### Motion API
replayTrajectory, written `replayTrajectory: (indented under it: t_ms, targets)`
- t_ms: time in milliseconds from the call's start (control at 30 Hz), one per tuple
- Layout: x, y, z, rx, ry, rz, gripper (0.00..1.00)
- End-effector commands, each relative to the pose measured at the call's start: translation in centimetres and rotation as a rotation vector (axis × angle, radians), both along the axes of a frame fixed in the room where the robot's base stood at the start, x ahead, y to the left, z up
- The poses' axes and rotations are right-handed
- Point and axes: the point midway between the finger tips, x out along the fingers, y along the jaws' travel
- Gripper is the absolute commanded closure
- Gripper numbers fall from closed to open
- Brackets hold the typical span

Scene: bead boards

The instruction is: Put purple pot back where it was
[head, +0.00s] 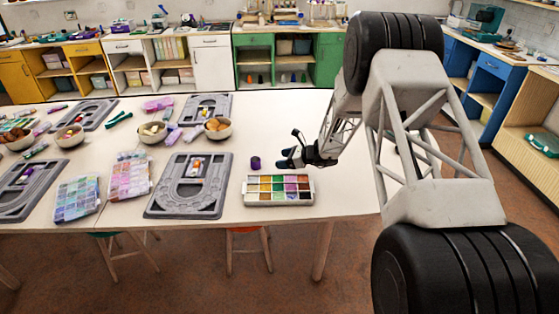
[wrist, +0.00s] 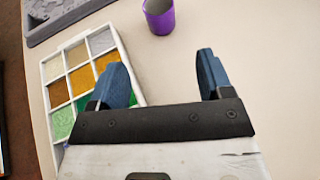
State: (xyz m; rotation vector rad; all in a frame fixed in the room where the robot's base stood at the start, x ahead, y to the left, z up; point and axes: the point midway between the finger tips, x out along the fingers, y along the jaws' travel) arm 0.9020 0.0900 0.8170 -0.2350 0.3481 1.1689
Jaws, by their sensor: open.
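The purple pot (head: 255,163) stands upright on the white table, just behind the paint tray and apart from it. It also shows in the wrist view (wrist: 159,18) at the top, beyond my fingertips, with its grey inside visible. My gripper (head: 292,150) is open and empty, to the right of the pot in the head view. In the wrist view its two blue fingers (wrist: 164,68) are spread wide, with bare table between them. The white tray (wrist: 47,101) of coloured squares lies at the left there, partly hidden by the left finger; in the head view the tray (head: 247,199) is near the table's front edge.
A grey bead board (head: 157,203) lies left of the tray. Bead boxes (head: 77,197), bowls (head: 153,139) and more boards fill the table's left side. The table (head: 290,112) is clear behind the pot. Shelves line the back wall.

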Motion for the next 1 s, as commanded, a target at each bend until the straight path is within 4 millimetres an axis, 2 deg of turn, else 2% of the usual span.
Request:
replayTrajectory:
  t_ms: [767, 867, 1000]
  targets:
    - [-0.1, 0.0, 0.2, -0.002, -0.003, 0.002, 0.27]
    - [-0.4, 0.1, 0.8, -0.012, -0.012, 0.015, 0.27]
    - [-1.5, 0.3, 2.6, -0.046, -0.039, 0.055, 0.27]
